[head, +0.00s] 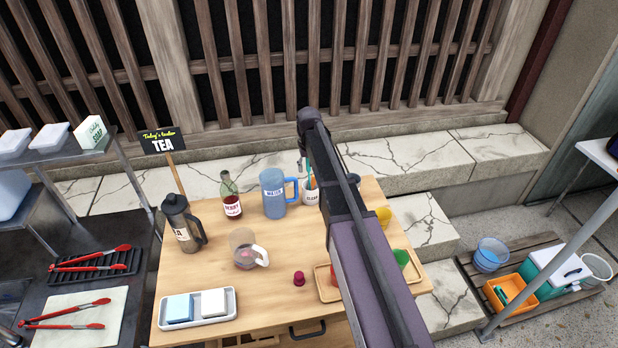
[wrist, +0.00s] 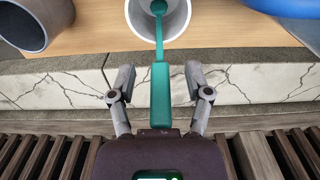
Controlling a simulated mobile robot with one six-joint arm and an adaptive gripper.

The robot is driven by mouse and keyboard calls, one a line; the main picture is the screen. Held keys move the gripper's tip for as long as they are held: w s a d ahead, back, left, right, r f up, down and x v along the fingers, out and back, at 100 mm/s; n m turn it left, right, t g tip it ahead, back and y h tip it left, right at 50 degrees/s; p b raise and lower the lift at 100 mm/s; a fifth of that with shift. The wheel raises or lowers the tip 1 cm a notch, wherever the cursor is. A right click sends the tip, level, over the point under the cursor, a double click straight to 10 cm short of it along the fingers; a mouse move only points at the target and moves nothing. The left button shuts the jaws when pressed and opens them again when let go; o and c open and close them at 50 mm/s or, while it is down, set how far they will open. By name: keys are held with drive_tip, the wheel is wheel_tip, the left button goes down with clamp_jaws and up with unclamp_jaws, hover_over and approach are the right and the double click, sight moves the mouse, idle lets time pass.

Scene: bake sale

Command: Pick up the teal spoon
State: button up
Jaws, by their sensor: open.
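The teal spoon (wrist: 161,95) stands in a white container (wrist: 181,25), bowl end down inside it and its thick handle rising toward my wrist. In the head view the container (head: 311,197) is near the back edge of the wooden table, labelled CLEAN, with the teal spoon (head: 309,178) sticking out of the top. My gripper (wrist: 160,84) is open, with one finger on each side of the spoon handle and a visible gap to it on both sides. In the head view my arm hides most of the gripper.
The blue water pitcher (head: 273,194) stands just left of the container. A dark grey cup (wrist: 27,28) is on its other side. A berry bottle (head: 231,197), tea press (head: 182,224), glass jug (head: 245,252) and white tray (head: 228,312) stand farther left. A slatted wall (head: 270,60) lies behind.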

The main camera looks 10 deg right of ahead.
idle(0.5)
clamp_jaws()
drive_tip(key=shift+r, duration=0.15)
wheel_tip(320, 180, up, 10)
drive_tip(key=p, duration=1)
idle(0.8)
drive_tip(key=shift+r, duration=0.1)
drive_tip(key=shift+d, duration=0.1)
idle(0.4)
